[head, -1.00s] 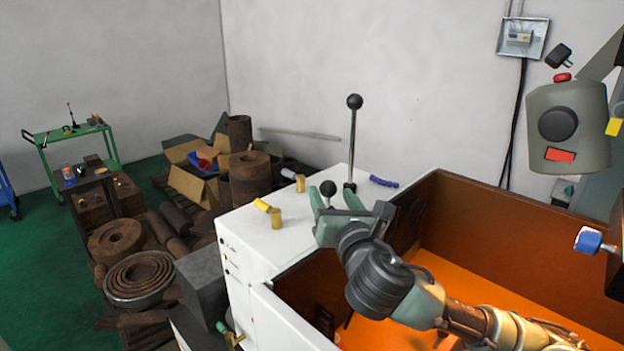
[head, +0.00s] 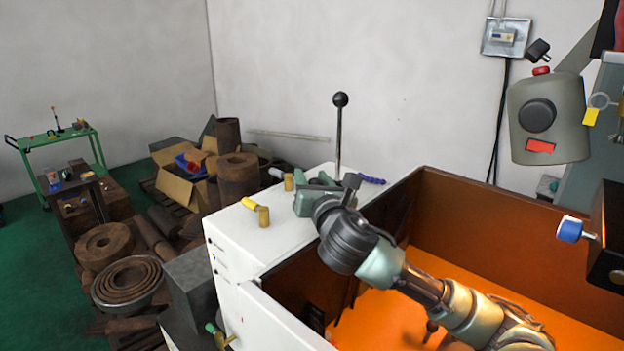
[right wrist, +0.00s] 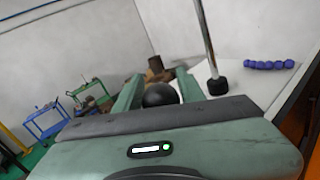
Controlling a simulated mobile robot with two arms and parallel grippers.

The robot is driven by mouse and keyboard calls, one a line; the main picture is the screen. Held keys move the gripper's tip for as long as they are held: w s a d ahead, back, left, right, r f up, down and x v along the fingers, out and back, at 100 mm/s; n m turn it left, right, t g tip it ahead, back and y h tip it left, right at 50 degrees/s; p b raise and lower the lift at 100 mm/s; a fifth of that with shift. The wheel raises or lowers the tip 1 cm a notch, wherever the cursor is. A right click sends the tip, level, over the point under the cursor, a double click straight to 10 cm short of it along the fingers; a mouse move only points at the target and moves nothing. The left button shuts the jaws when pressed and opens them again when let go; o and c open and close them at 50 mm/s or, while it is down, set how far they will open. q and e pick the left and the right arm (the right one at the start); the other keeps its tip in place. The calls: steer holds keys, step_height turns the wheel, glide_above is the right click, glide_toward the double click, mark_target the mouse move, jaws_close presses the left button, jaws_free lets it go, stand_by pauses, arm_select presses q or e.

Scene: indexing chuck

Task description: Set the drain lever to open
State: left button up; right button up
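No lever carries a readable label, so I cannot tell which is the drain lever. My right gripper (head: 318,192) is over the white machine top, at the short lever, which it hides in the head view. In the right wrist view the short lever's black ball knob (right wrist: 160,94) shows between the two open fingers; I cannot tell whether they touch it. A tall lever with a black ball (head: 340,100) stands upright just behind. A green-handled valve (head: 212,328) is low on the machine's front. My left gripper is not in view.
The white machine top (head: 240,235) also bears a blue segmented hose (head: 371,180). An orange-lit tub (head: 480,225) lies to the right, under my right arm. A grey control box (head: 548,118) hangs at the upper right. Scrap and boxes (head: 180,190) pile up at left.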

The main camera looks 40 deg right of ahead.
jaws_close()
stand_by(1.2)
